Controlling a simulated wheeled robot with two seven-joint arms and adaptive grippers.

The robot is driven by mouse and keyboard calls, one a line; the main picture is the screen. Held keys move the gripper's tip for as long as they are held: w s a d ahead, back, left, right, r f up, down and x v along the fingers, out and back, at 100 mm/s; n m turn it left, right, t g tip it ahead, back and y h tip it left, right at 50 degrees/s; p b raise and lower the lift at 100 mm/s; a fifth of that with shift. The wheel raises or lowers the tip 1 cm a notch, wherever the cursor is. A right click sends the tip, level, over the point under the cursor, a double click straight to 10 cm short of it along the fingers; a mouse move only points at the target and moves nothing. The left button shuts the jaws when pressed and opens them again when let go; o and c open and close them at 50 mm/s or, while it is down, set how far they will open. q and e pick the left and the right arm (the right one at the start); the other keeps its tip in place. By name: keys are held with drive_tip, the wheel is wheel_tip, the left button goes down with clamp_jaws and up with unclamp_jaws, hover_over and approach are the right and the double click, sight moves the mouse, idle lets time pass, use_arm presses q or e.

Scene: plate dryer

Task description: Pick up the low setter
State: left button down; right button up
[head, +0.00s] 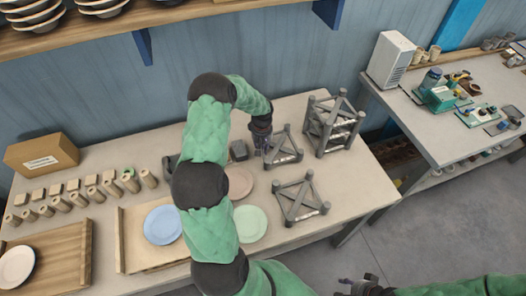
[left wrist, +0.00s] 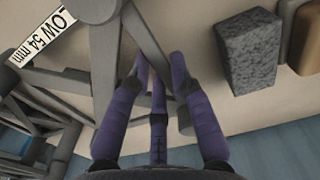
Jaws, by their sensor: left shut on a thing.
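The low setter (head: 284,150) is a grey frame of crossed bars and posts at the back middle of the table. In the left wrist view its label (left wrist: 42,36) reads "LOW 54 mm". My left gripper (head: 263,143) is at the setter's left side, with its purple fingers (left wrist: 160,65) shut on one of its grey parts. The fingers hide part of the grip, and I cannot tell whether the setter is off the table. My right gripper (head: 350,286) is at the bottom edge, away from the table, too small to read.
A taller grey setter (head: 334,122) stands close behind on the right, another grey frame (head: 301,201) in front. A dark block (head: 239,150) lies left of the gripper. A blue plate (head: 163,224) and green plate (head: 250,223) lie nearer. The table's right end is clear.

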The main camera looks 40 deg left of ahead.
use_arm(q)
drive_tip(key=s+r+p, duration=0.1)
drive_tip(key=s+r, duration=0.9)
drive_tip(key=s, duration=0.4)
wheel_tip(320, 180, up, 7)
drive_tip(key=p, duration=0.4)
drive_tip(key=shift+p, duration=0.3)
drive_tip(key=shift+d, duration=0.1)
